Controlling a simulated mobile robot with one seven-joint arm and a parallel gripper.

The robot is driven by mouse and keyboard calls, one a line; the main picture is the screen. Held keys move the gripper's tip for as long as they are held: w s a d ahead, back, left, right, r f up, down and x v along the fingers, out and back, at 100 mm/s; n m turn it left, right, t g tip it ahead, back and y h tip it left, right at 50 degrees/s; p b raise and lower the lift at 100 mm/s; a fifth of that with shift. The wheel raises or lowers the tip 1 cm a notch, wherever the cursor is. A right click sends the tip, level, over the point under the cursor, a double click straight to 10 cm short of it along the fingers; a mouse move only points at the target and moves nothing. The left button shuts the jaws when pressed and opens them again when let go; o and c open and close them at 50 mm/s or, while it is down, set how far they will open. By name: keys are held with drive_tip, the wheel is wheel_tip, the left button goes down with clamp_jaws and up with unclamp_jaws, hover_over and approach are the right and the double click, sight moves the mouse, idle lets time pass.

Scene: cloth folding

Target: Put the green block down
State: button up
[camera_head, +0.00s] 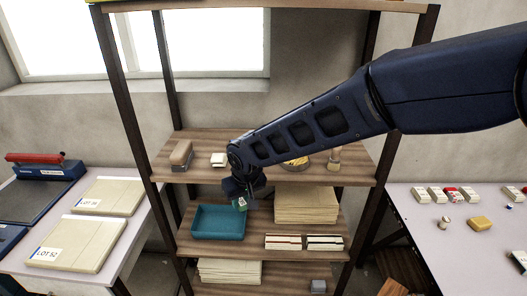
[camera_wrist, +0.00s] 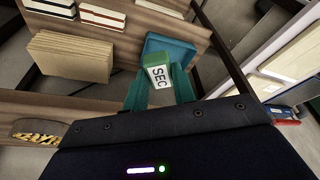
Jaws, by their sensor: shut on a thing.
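The green block (camera_wrist: 155,66) has a white label reading "SEC" and sits between the two teal fingers of my gripper (camera_wrist: 159,86) in the wrist view. My gripper is shut on it. In the head view the block (camera_head: 240,203) is small and partly hidden, at the right part of a teal tray (camera_head: 205,236). The tray stands on the middle shelf. It shows behind the block in the wrist view (camera_wrist: 180,47). I cannot tell whether the block touches the tray.
A stack of tan boards (camera_head: 306,204) and rows of small boxes (camera_head: 304,242) lie right of the tray. The upper shelf (camera_head: 205,173) is close to my arm and holds a brush, a small block and a bowl. Tables with flat cases and small items stand on both sides.

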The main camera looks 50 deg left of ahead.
drive_tip(key=w+a+r, duration=0.1)
drive_tip(key=a+r, duration=0.6)
drive_tip(key=r, duration=0.1)
drive_tip(key=w+a+r+m, duration=0.35)
drive_tip(key=w+a, duration=0.35)
drive_tip(key=w, duration=0.4)
drive_tip(key=w+d+r+m+t, duration=0.1)
drive_tip(key=w+d, duration=0.4)
drive_tip(key=w, duration=0.6)
drive_tip(key=w+d+m, duration=0.1)
drive_tip(key=w+d, duration=0.3)
drive_tip(key=w, duration=0.7)
drive_tip(key=w+d+r+m+t, duration=0.1)
drive_tip(key=w+d, duration=0.4)
drive_tip(key=w, duration=0.6)
drive_tip(key=shift+h, duration=0.4)
drive_tip(key=shift+s+a+f, duration=0.1)
drive_tip(key=shift+s+f, duration=0.05)
drive_tip(key=shift+f, duration=4.7)
drive_tip(key=shift+f, duration=0.1)
drive_tip(key=o, duration=0.9)
drive_tip(key=shift+o, duration=0.2)
